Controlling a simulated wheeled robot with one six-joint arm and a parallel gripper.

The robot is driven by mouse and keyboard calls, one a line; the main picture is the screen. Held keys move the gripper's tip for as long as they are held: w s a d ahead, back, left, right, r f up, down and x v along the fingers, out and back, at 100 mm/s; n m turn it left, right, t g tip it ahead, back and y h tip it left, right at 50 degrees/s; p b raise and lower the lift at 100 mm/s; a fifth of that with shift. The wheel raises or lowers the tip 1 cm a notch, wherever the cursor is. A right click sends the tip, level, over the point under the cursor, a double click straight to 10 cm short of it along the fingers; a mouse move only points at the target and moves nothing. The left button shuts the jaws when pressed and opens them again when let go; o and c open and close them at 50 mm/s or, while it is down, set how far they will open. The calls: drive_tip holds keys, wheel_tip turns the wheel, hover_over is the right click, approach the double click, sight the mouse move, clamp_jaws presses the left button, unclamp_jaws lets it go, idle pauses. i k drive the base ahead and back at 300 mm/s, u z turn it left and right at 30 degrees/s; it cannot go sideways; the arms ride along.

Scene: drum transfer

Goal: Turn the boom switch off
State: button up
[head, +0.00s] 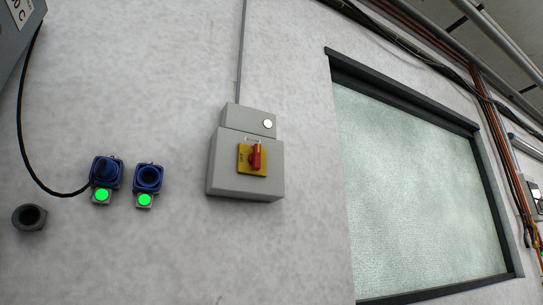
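A grey switch box (230,177) is fixed to the wall near the middle of the head view. On its front is a yellow plate (244,168) with a red rotary handle (256,157), which stands about upright. A small label sits above the plate, too small to read surely. A smaller grey box (240,117) with a round white lamp or button (267,124) sits on top of it. My gripper does not show in this view.
Two blue sockets (106,172) (148,178) with green lights are left of the box; a black cable runs to the left one. A grey round holder (29,217) is lower left. A dark-framed window (420,190) is at right. Pipes run along the upper right.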

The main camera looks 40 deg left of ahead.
sight(255, 158)
drive_tip(key=u, duration=0.5)
drive_tip(key=i, duration=0.85)
drive_tip(key=u, duration=0.75)
